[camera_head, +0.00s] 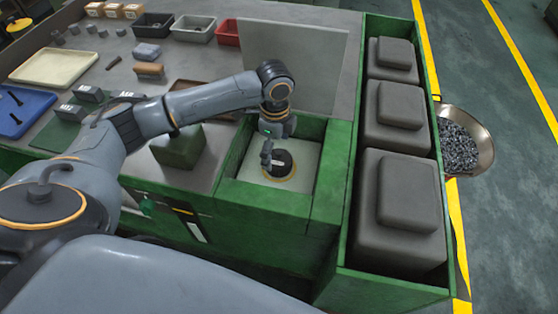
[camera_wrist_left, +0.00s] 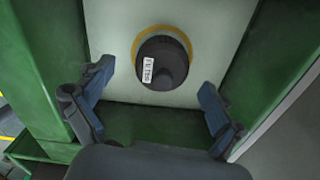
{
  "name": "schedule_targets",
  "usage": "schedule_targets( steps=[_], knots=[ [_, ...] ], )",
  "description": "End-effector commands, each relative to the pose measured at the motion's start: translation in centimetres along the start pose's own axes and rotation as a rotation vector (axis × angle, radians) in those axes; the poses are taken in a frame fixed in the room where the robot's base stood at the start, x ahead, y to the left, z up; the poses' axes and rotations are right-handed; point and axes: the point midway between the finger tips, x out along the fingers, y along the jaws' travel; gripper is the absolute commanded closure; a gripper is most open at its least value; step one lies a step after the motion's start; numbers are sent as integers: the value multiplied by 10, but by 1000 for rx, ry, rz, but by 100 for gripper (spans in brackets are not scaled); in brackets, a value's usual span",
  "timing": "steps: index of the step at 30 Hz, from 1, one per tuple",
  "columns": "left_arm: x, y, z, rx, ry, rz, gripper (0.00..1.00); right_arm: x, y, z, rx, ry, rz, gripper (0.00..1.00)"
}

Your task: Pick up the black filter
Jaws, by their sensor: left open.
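The black filter (camera_head: 281,164) is a round dark piece standing in a yellow ring on a pale panel, inside a green-walled recess. In the left wrist view the filter (camera_wrist_left: 163,64) bears a white label with dark lettering. My left gripper (camera_head: 268,152) reaches down into the recess, right by the filter. In the left wrist view my left gripper (camera_wrist_left: 156,100) has its two fingers wide apart, with nothing between the tips. The filter lies just beyond the fingertips, roughly centred between them, and no contact shows. My right gripper is not in view.
Green walls (camera_head: 265,197) enclose the recess. To its right, a green trough (camera_head: 355,200) holds dark grey stepped blocks (camera_head: 405,205). A green block (camera_head: 178,148) stands left of the recess. Trays, bins and small parts cover the bench at the back left.

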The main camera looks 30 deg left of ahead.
Motion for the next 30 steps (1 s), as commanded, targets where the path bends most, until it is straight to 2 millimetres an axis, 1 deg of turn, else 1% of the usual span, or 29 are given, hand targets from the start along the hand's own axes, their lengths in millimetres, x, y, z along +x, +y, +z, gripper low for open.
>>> schedule_targets(
  steps=[5,9,12,18,19,20,21,26,27,28,30],
  knots=[
    [24,-5,-3,-1,-1,4,6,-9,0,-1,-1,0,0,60],
    [42,-5,-3,1,-2,3,6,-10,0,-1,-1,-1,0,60],
    [48,-6,-3,1,-1,1,6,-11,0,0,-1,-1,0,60],
    [49,-6,-3,1,-1,0,6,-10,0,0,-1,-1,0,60],
    [49,-6,-3,1,-1,0,10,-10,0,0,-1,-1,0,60],
    [49,-6,-3,1,-1,0,17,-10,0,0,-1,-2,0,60],
    [49,-6,-3,1,-1,0,25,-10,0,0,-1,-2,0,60],
    [49,-6,-3,1,-1,0,57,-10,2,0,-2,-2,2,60],
    [49,-6,-3,1,-1,0,66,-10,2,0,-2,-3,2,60],
    [49,-6,-3,1,-1,0,68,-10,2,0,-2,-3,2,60],
    [48,-6,-3,1,-1,0,68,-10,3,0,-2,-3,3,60]
  ],
)
